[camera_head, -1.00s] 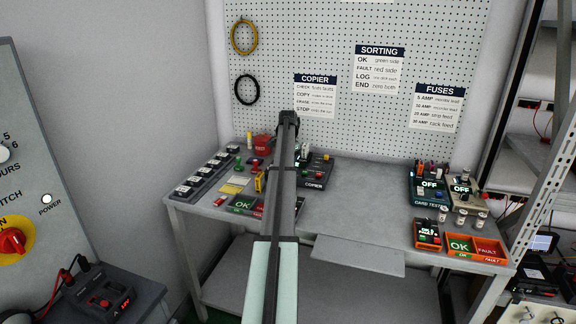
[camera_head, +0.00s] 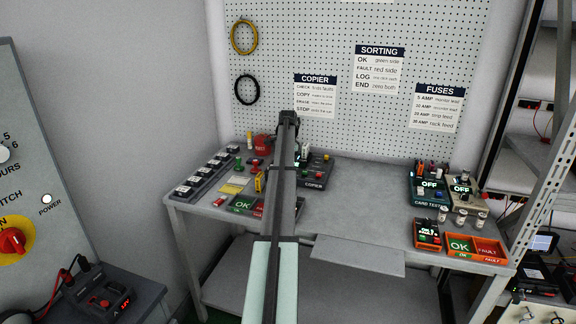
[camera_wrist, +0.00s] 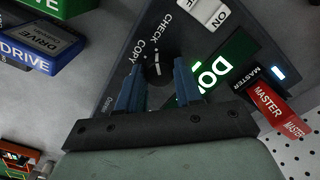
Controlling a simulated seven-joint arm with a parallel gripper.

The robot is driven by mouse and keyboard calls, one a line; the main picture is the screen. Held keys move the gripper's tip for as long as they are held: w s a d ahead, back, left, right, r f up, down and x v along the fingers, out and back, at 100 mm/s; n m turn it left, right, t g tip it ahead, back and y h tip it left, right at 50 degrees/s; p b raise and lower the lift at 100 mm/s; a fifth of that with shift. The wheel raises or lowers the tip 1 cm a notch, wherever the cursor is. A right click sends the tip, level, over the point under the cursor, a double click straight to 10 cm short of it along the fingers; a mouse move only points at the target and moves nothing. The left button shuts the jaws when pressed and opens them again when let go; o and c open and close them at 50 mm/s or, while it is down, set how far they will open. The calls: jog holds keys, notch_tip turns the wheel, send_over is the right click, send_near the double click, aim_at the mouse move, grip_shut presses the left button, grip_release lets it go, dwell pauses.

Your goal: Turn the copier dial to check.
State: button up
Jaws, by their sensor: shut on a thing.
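The copier (camera_head: 318,178) is a dark box on the bench, partly hidden behind my arm in the head view. In the wrist view its dark panel (camera_wrist: 128,66) fills the middle, with printed words CHECK and COPY beside a dark round dial (camera_wrist: 157,69). The dial has a white mark; I cannot tell surely which word it points at. My gripper (camera_wrist: 160,82) has its two blue fingers shut on the dial, one on each side. A green lit display beside it starts with "DO", its rest hidden by a finger. In the head view my arm hides the fingertips.
Blue and green drives (camera_wrist: 38,47) lie at the left of the wrist view. A card tester (camera_head: 428,190) stands at the right; the bench middle is clear.

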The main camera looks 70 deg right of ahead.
jog(key=o, duration=1)
jog(key=shift+r, duration=0.1)
notch_tip(320, 180, up, 14)
jog(key=shift+f, duration=0.15)
dwell(0.5)
